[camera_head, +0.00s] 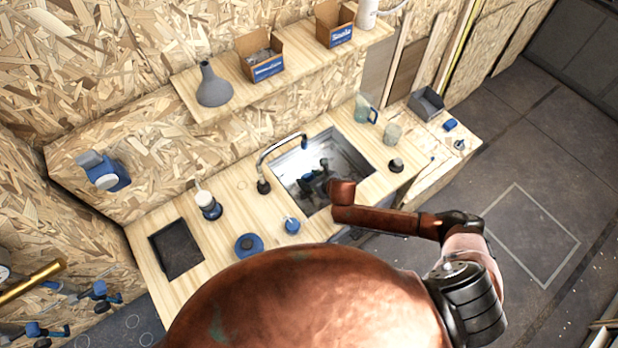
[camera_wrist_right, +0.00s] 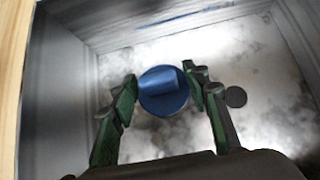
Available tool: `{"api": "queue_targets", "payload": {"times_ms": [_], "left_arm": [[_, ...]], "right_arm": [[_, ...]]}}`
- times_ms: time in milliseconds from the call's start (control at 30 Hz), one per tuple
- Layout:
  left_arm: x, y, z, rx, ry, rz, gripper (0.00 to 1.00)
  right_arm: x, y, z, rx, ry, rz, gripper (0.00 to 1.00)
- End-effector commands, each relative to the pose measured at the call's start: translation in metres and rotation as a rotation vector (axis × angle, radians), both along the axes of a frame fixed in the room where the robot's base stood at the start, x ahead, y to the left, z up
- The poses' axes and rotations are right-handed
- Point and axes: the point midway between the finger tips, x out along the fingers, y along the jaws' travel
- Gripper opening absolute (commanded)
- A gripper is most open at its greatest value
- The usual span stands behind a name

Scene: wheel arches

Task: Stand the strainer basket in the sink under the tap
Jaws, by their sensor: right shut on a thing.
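The strainer basket (camera_wrist_right: 162,96) is a round blue piece with a raised blue bar across its top. In the right wrist view it sits between the green-padded fingers of my right gripper (camera_wrist_right: 162,80), which is shut on it. In the head view my right gripper (camera_head: 318,178) reaches into the sink (camera_head: 345,150), with the basket mostly hidden there. I cannot tell whether the basket touches the sink floor. A dark round spot (camera_wrist_right: 236,97) shows on the sink floor, right of the basket.
Left of the sink are a blue disc (camera_head: 249,246), a small blue-and-white cup (camera_head: 291,225), a white-and-blue bottle (camera_head: 208,206) and a dark tray (camera_head: 175,248). Right of it are a black disc (camera_head: 396,165), a tumbler (camera_head: 392,133), a jug (camera_head: 362,110) and a grey bin (camera_head: 427,103).

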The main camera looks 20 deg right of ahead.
Motion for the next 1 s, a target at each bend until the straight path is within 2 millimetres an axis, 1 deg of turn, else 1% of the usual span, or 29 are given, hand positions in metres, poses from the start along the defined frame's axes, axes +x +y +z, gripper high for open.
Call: {"api": "queue_targets", "payload": {"times_ms": [133, 167, 400, 633, 767, 867, 1000], "left_arm": [[0.0, 0.0, -0.001, 0.0, 0.001, 0.0, 0.0], [0.0, 0.0, -0.001, 0.0, 0.001, 0.0, 0.0], [-0.001, 0.0, 0.0, 0.0, 0.001, 0.0, 0.0], [-0.001, 0.0, 0.0, 0.0, 0.001, 0.0, 0.0], [-0.001, 0.0, 0.001, 0.0, 0.001, 0.0, 0.0], [-0.001, 0.0, 0.002, 0.0, 0.001, 0.0, 0.0], [0.0, 0.0, 0.005, 0.0, 0.001, 0.0, 0.0]], "right_arm": [[0.0, 0.0, -0.002, 0.0, 0.0, 0.0, 0.14], [0.0, 0.0, -0.002, 0.0, 0.001, 0.0, 0.43], [0.0, 0.0, -0.002, 0.0, 0.0, 0.0, 0.6], [0.0, 0.0, -0.001, 0.0, 0.0, 0.0, 0.6], [-0.002, -0.001, 0.003, -0.001, 0.0, 0.001, 0.6], [-0.011, -0.004, 0.013, 0.0, 0.0, 0.001, 0.6], [-0.03, -0.012, 0.033, -0.001, 0.0, 0.001, 0.6]]}}
